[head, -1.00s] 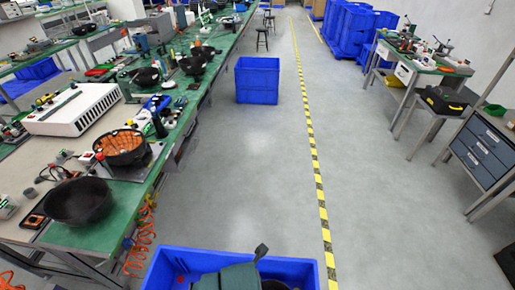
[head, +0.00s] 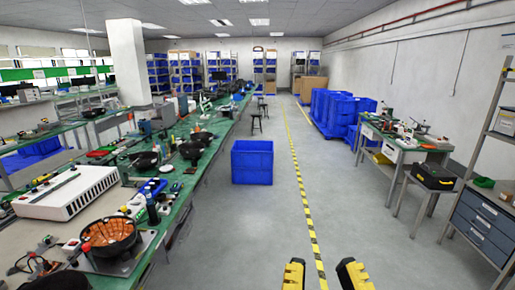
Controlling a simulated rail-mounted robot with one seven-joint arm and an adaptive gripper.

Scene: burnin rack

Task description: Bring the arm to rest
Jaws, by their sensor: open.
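My gripper (head: 323,276) shows at the bottom of the head view, right of centre. Only its two yellow and black fingers are in the picture. They stand apart with bare floor between them, so it is open and empty. The rest of my arm is out of view. The fingers appear over the aisle floor, close to the yellow and black floor stripe (head: 307,205), and touch nothing that I can see.
A long green-edged workbench (head: 165,215) with a white box unit (head: 68,192) and several black bowls runs along the left. A blue crate (head: 252,162) stands on the floor beside it. A side table (head: 402,150) and drawer cabinet (head: 483,228) stand right.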

